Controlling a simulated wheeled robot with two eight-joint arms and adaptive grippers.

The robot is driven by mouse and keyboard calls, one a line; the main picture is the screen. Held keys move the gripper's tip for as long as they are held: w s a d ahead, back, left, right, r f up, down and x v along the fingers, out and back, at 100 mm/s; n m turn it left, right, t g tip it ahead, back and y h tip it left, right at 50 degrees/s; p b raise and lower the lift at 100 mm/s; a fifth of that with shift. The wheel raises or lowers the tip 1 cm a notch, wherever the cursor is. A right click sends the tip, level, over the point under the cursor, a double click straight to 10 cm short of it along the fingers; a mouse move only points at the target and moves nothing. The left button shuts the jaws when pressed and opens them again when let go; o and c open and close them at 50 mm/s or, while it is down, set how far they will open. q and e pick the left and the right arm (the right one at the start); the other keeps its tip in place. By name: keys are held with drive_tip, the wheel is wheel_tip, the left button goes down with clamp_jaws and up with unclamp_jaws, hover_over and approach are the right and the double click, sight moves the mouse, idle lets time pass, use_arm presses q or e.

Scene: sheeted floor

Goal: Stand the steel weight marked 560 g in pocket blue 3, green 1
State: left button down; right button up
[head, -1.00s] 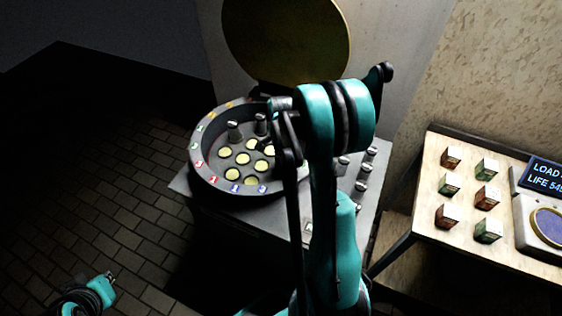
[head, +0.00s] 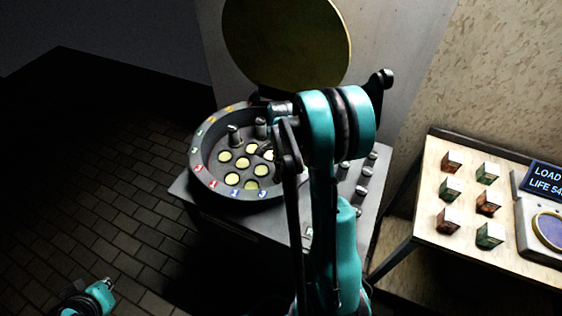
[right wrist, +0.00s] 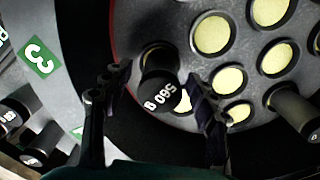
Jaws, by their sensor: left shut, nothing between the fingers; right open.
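The steel weight marked 560 g (right wrist: 160,72) is a dark cylinder with white lettering on its top. In the right wrist view it stands in the round pocketed drum (head: 196,170), between and just beyond the fingertips of my open right gripper (right wrist: 158,88). I cannot tell whether a finger touches it, or which pocket it is in. In the head view my right arm hides that gripper's fingers. The drum has pale-bottomed pockets and coloured numbered tags, including a green 3 (right wrist: 39,55). My left gripper (head: 108,284) is shut and empty, low at the left, away from the drum.
Other weights stand in the drum, one at the right of the wrist view (right wrist: 294,108). More weights (head: 366,173) stand on the grey stand right of my arm. A wooden table (head: 462,253) at the right holds several small blocks and a scale (head: 540,222). The drum's raised wall surrounds the pockets.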

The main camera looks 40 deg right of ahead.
wheel_tip(320, 180, up, 12)
drive_tip(key=shift+f, duration=0.15)
drive_tip(key=s+a+r+n+t, duration=0.2)
drive_tip(key=s+a+n, duration=0.3)
drive_tip(key=a+n, duration=0.5)
drive_tip(key=s+a+r+n+t, duration=0.2)
drive_tip(key=s+a+n+t, duration=0.3)
drive_tip(key=a+n, duration=0.5)
drive_tip(key=shift+s+a+r+n, duration=0.35)
drive_tip(key=shift+s+a+n, duration=0.05)
drive_tip(key=shift+s+a, duration=0.35)
